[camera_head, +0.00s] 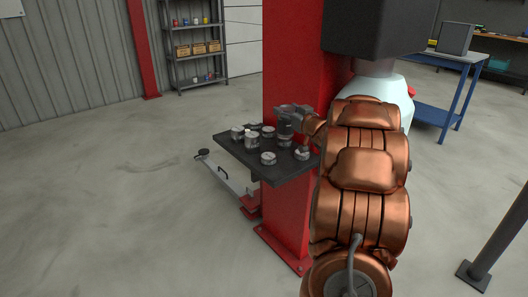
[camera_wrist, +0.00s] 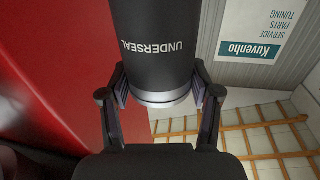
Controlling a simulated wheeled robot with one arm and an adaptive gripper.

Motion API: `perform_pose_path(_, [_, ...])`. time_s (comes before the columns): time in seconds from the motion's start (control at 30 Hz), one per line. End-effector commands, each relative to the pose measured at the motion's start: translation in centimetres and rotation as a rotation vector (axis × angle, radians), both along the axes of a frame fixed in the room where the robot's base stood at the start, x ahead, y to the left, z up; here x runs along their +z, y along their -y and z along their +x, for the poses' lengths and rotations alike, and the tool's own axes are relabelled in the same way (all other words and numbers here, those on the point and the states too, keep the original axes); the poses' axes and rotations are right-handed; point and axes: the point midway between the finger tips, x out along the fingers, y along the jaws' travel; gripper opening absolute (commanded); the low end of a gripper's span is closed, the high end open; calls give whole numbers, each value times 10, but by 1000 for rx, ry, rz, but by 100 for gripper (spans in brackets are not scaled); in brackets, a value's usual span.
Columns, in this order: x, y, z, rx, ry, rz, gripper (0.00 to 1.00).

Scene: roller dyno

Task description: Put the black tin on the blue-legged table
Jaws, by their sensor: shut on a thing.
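The black tin (camera_wrist: 155,45), lettered UNDERSEAL and with a silver rim, sits between the fingers of my gripper (camera_wrist: 160,95) in the wrist view. The fingers touch it on both sides near the rim. In the head view my gripper (camera_head: 287,120) is over a dark shelf on the red post; I cannot clearly tell the held tin from the gripper there. The blue-legged table (camera_head: 465,95) stands at the back right, with a grey top and a blue lower shelf. My arm hides part of the area between.
The dark shelf (camera_head: 270,174) bears several grey tins close around my gripper. The red post (camera_head: 290,215) rises beside it. A grey box (camera_head: 456,38) stands on the blue-legged table. A dark post (camera_head: 492,245) is at the lower right. The left floor is open.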

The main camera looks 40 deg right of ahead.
Motion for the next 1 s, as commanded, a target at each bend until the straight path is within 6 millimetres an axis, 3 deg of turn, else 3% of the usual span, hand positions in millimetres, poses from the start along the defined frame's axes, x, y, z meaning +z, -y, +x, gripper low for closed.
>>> perform_pose_path(0.27, [-17,-10,-59,-27,-15,-3,17])
perform_pose_path(0.6, [-40,-61,-130,-21,-13,0,17])
perform_pose_path(0.8, [-47,-89,-150,-7,-2,1,17])
perform_pose_path(1.0, [-48,-97,-152,3,4,-3,17])
